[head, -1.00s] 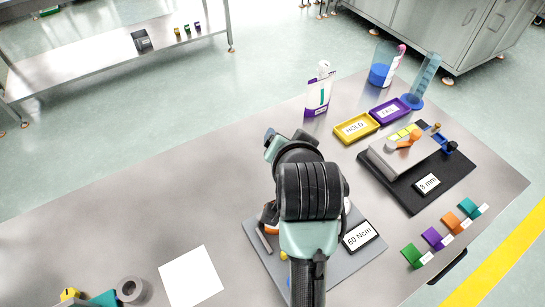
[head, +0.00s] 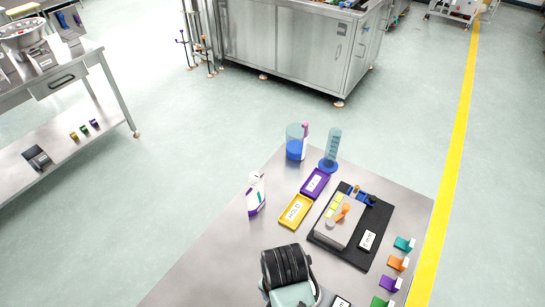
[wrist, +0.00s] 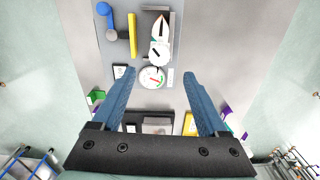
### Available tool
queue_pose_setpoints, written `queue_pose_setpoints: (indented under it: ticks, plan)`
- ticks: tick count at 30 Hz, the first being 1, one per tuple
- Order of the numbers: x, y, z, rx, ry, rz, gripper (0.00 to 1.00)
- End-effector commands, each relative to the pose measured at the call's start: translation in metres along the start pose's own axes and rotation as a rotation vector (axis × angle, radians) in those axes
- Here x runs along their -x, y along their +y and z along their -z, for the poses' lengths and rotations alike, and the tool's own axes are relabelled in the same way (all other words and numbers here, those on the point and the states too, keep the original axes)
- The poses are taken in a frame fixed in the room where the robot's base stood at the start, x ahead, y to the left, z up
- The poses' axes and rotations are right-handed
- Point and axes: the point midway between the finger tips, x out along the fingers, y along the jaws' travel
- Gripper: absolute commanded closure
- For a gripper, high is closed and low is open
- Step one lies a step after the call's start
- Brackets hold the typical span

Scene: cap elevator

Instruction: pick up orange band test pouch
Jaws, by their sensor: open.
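No pouch with an orange band can be made out for certain. A small orange piece with a white tag (head: 397,263) lies at the right edge of the table in the head view, between a teal piece (head: 403,244) and a purple piece (head: 390,284). A white pouch-like pack with a purple lower part (head: 256,196) stands at the table's far left edge. My gripper (wrist: 161,75) is open and empty in the wrist view, above a grey plate (wrist: 118,45) with a dial. In the head view my arm hides the gripper or it is out of frame.
A yellow tray (head: 296,211) and a purple tray (head: 315,184) lie beside a black mat (head: 376,241) bearing a fixture. A blue beaker (head: 295,143) and a cylinder (head: 331,150) stand at the far corner. A green piece (head: 379,302) is at the bottom edge.

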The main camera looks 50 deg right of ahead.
Motion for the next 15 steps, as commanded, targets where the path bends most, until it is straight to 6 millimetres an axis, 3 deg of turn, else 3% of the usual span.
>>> queue_pose_setpoints:
  ticks: [7,15]
  plan:
    - [-0.045,0.0,-0.001,0.001,-0.001,-0.001,0.24]
    - [-0.062,0.0,0.0,0.002,0.001,0.002,0.24]
